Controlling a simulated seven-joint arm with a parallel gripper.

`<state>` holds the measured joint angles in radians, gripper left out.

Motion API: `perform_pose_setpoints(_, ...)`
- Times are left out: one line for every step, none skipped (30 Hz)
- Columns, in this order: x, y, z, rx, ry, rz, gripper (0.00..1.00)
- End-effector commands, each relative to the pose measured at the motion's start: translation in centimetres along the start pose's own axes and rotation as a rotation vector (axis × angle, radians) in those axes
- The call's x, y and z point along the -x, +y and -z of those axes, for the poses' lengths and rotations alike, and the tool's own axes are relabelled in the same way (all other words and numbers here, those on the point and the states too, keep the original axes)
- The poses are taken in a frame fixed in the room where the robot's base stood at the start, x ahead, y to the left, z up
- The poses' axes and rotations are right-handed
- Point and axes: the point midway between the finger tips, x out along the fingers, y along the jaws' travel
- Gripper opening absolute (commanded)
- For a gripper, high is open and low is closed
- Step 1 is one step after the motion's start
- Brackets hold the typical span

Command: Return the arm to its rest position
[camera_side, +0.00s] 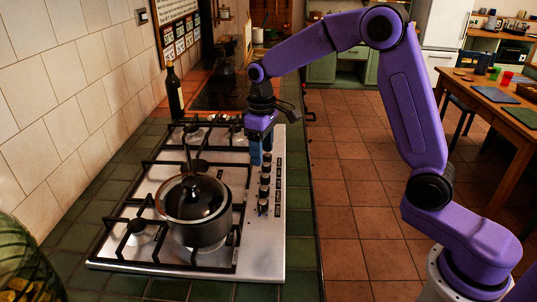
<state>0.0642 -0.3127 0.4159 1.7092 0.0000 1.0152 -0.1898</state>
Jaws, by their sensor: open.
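My gripper (261,154) is open and empty, pointing down above the back right part of the gas stove (265,250), near the row of knobs (264,190). Blue fingertips show at its end. My purple arm arches from the lower right over the tiled floor to the stove. A dark pot with a glass lid (199,225) stands on the front burner, to the left and in front of my gripper, apart from it.
A dark bottle (174,95) stands at the back left by the tiled wall. A green glass vessel (24,265) is at the lower left. A wooden table (500,108) with cups and boards is at the right. The floor (350,190) between is clear.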

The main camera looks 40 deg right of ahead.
Motion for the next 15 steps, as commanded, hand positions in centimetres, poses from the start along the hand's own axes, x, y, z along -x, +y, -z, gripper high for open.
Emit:
perform_pose_setpoints(0.1,-0.2,-0.1,0.005,0.0,0.0,0.61)
perform_pose_setpoints(0.1,-0.4,-0.3,0.011,0.0,0.0,0.61)
perform_pose_setpoints(0.3,-0.8,-0.6,0.02,0.001,0.0,0.61)
perform_pose_setpoints(0.4,-1.1,-0.8,0.03,0.003,0.0,0.61)
perform_pose_setpoints(0.5,-1.5,-1.2,0.041,0.003,0.0,0.61)
perform_pose_setpoints(0.8,-2.1,-1.7,0.058,0.004,0.0,0.61)
perform_pose_setpoints(0.9,-2.6,-2.2,0.072,0.005,0.0,0.61)
perform_pose_setpoints(1.1,-3.1,-2.7,0.087,0.006,0.0,0.61)
perform_pose_setpoints(1.3,-3.9,-3.5,0.109,0.007,0.0,0.61)
perform_pose_setpoints(1.4,-4.4,-4.1,0.123,0.008,0.0,0.61)
perform_pose_setpoints(1.6,-4.8,-4.7,0.138,0.008,0.0,0.61)
perform_pose_setpoints(1.7,-5.5,-5.5,0.158,0.009,0.0,0.61)
perform_pose_setpoints(1.8,-5.9,-6.2,0.174,0.009,0.0,0.61)
perform_pose_setpoints(2.0,-6.4,-6.9,0.189,0.01,0.0,0.61)
perform_pose_setpoints(2.1,-6.9,-7.8,0.209,0.011,0.001,0.61)
